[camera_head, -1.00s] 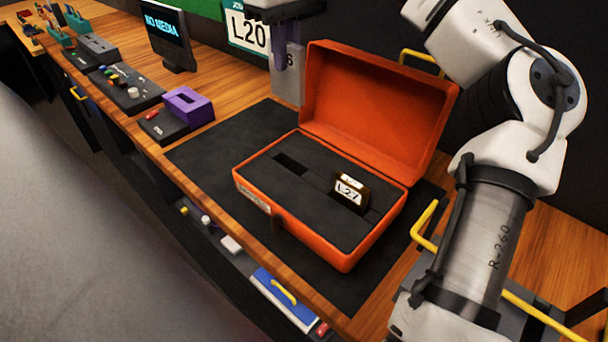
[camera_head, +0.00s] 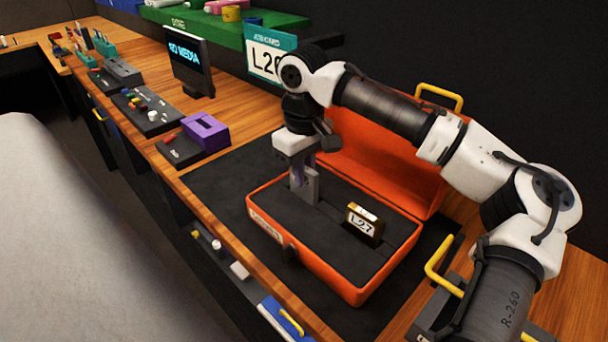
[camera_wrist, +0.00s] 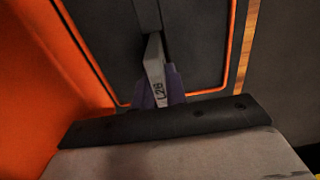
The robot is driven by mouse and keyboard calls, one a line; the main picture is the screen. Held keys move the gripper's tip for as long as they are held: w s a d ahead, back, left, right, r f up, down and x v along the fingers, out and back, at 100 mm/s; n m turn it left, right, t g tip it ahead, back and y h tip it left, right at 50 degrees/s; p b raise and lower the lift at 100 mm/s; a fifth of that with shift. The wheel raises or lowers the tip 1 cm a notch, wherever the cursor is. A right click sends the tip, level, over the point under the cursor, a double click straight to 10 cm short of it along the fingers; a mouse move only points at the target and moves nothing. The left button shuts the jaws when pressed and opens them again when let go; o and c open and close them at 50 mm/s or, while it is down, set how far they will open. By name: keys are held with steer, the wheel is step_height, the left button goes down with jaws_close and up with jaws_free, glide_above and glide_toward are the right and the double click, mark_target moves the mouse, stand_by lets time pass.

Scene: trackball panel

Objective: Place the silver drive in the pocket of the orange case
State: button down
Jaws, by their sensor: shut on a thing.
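The open orange case (camera_head: 325,268) lies on a black mat, its lid raised at the back. My gripper (camera_head: 298,187) points down over the left part of its dark foam. It is shut on the silver drive (camera_head: 311,188), which stands upright between the purple fingers. In the wrist view the drive (camera_wrist: 155,72) shows a label like "L26" between the fingers (camera_wrist: 158,95). The drive's lower end meets the foam where the left pocket lies; the gripper hides that pocket in the head view, and I cannot tell how deep the drive sits.
A gold drive labelled L27 (camera_head: 364,224) stands in the foam's right part. The purple block (camera_head: 206,132), a black screen (camera_head: 191,66) and a button panel (camera_head: 147,110) are to the left. The black mat (camera_head: 228,184) is clear left of the case.

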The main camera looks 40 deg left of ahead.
steer(key=shift+f, duration=0.7)
steer(key=shift+f, duration=0.2)
steer(key=c, duration=1.4)
jaws_free()
steer(key=shift+c, duration=0.2)
steer(key=shift+r, duration=0.1)
step_height(320, 180, up, 12)
steer(key=shift+r+b, duration=0.1)
steer(key=shift+b, duration=0.55)
